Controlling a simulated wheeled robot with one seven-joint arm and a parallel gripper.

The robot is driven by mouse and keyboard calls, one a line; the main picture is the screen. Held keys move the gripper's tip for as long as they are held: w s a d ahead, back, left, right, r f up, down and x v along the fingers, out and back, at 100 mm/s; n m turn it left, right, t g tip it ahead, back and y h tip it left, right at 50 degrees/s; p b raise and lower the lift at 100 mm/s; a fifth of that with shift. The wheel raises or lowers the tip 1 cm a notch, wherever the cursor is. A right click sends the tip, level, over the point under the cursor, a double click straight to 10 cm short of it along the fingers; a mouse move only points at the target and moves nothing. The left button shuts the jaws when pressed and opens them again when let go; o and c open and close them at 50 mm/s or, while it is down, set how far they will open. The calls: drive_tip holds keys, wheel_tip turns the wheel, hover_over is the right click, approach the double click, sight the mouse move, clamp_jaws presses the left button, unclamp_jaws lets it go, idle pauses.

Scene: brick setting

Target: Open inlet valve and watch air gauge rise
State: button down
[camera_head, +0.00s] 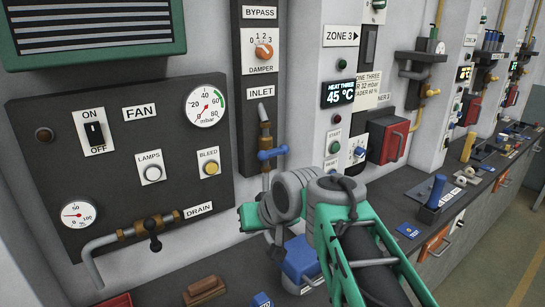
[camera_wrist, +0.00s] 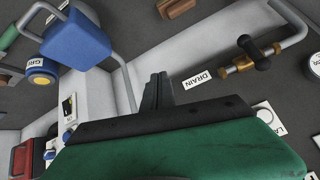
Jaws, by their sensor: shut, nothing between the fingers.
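The inlet valve (camera_head: 271,154) has a blue handle, held roughly level across a brass fitting on a pipe below the INLET label (camera_head: 260,92). The round mbar gauge (camera_head: 206,107) is on the dark panel to its left. It has a green arc and a red needle, too small to read exactly. My gripper is below the valve in the head view, its fingers hidden by my arm. In the wrist view my gripper (camera_wrist: 157,80) is shut and empty, apart from everything. The inlet valve is not clear in the wrist view.
A drain valve (camera_head: 155,243) with a black handle is low on the panel; it also shows in the wrist view (camera_wrist: 255,50). A blue block (camera_head: 300,258) with a grey handle stands on the bench near my gripper. A red switch box (camera_head: 388,138) is right of the inlet.

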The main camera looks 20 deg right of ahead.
drive_tip(key=w+d+r+m+t+y+b, duration=0.1)
drive_tip(key=w+d+r+t+b, duration=0.3)
drive_tip(key=w+d+r, duration=0.5)
drive_tip(key=s+d+r+t+y, duration=0.2)
drive_tip(key=s+d+r, duration=0.2)
drive_tip(key=d+r, duration=0.2)
wheel_tip(320, 180, up, 3)
drive_tip(key=shift+d+f+n+t, duration=0.2)
drive_tip(key=shift+d+n+t, duration=0.1)
drive_tip(key=shift+t, duration=0.1)
drive_tip(key=shift+w, duration=0.1)
hover_over(274, 149)
drive_tip(key=s, duration=0.5)
drive_tip(key=f, duration=0.2)
drive_tip(key=shift+w+a+f, duration=0.15)
drive_tip(key=shift+a+f, duration=0.15)
drive_tip(key=shift+f, duration=0.4)
drive_tip(key=shift+w+a+f, duration=0.1)
drive_tip(key=shift+a+f, duration=0.2)
drive_tip(key=shift+f, duration=0.35)
drive_tip(key=shift+w+a+f, duration=0.15)
drive_tip(key=shift+a+f, duration=0.15)
drive_tip(key=shift+f, duration=0.4)
